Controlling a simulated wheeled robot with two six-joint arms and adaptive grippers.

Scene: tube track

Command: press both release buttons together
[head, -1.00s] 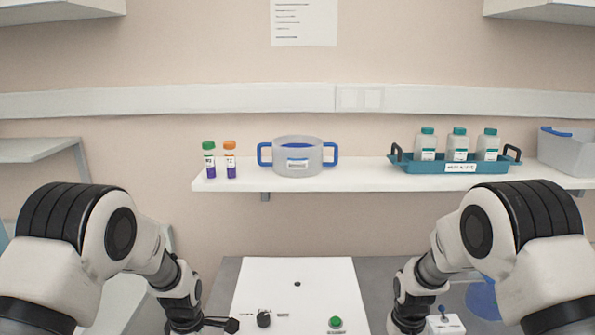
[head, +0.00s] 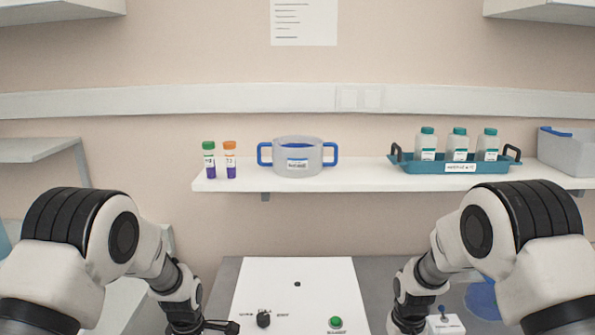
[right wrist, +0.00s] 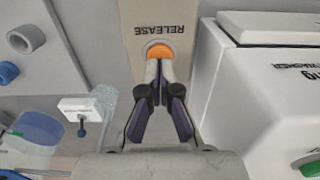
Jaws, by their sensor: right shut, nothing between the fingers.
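One release button shows in the right wrist view as an orange round cap (right wrist: 160,49) on a beige panel marked RELEASE (right wrist: 140,14). My right gripper (right wrist: 159,68) is shut and empty, its tips at the near edge of the orange cap. I cannot tell whether they touch it. In the head view the right gripper is hidden below the picture edge. My left gripper (head: 226,327) shows only partly at the bottom of the head view, left of the white panel. Its jaw state is unclear. The second release button is not visible.
A white machine top (head: 297,271) with a dark knob (head: 264,319) and green button (head: 336,322) lies between my arms. A small joystick box (head: 446,325) is at right. The back shelf (head: 365,178) holds tubes, a handled pot and a bottle tray.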

